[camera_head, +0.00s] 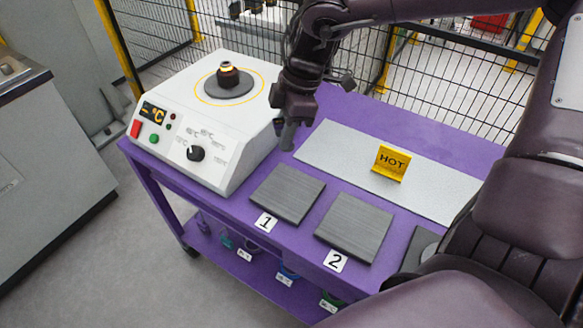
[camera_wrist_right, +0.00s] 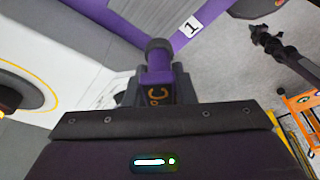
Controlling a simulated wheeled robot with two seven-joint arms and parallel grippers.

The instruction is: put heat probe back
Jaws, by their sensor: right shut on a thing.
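My right gripper (camera_head: 292,112) is shut on the heat probe (camera_wrist_right: 158,65), beside the right side of the white heater box (camera_head: 240,150). In the right wrist view the probe has a dark round end, a purple body and an orange °C display, between the fingers of my right gripper (camera_wrist_right: 155,92). In the head view a short grey end of the probe (camera_head: 288,136) shows below the fingers, close over the purple table (camera_head: 330,105). I cannot tell whether it touches anything. My left gripper does not show.
Dark pads marked 1 (camera_head: 287,193) and 2 (camera_head: 354,226) lie in front of a silver plate (camera_head: 330,150) with a yellow HOT sign (camera_head: 390,163). A dark ring part (camera_head: 229,78) stands on the heater top. A mesh fence (camera_head: 455,85) runs behind.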

